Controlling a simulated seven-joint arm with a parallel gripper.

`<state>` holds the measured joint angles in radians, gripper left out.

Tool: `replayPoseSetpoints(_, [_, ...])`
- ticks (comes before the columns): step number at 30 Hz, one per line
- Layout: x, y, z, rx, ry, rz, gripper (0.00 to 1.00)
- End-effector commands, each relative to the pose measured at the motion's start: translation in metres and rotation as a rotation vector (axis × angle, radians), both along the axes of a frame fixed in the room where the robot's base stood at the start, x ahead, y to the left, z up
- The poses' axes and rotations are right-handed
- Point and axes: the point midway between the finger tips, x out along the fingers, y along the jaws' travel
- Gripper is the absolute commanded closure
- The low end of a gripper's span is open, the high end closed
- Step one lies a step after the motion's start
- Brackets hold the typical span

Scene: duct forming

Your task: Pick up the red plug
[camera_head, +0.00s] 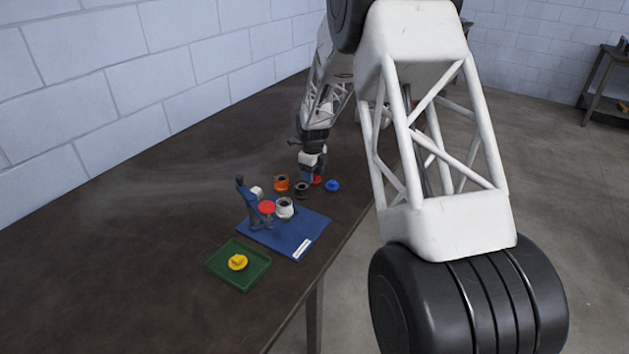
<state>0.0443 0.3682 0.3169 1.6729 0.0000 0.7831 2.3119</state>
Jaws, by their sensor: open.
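The red plug (318,180) is a small red piece on the dark table, partly hidden by my gripper. My gripper (312,175) reaches down from the far side, its tip right at the plug's left and upper edge. It is open; whether its fingers are around or beside the plug, or touching it, is too small to tell. A blue plug (333,186) lies just right of the red one. A yellow plug (237,262) sits in a green tray (222,266) nearer the camera.
A blue base plate (284,241) carries a fixture with a red disc (266,207) and a white cylinder (285,208). The table's left side is clear.

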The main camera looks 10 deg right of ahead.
Motion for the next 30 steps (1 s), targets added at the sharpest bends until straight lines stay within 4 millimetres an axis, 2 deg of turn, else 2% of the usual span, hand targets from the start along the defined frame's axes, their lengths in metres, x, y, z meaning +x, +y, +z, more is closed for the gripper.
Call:
replayPoseSetpoints(6, [-0.0003, 0.0001, -0.0132, 0.000, 0.001, 0.000, 0.38])
replayPoseSetpoints(22, [-0.0003, 0.0000, -0.0132, 0.000, 0.000, 0.000, 0.38])
replayPoseSetpoints(28, [-0.0002, 0.0001, -0.0132, 0.000, 0.000, 0.000, 0.68])
replayPoseSetpoints(30, [-0.0003, 0.0000, -0.0131, 0.000, 0.000, 0.000, 0.72])
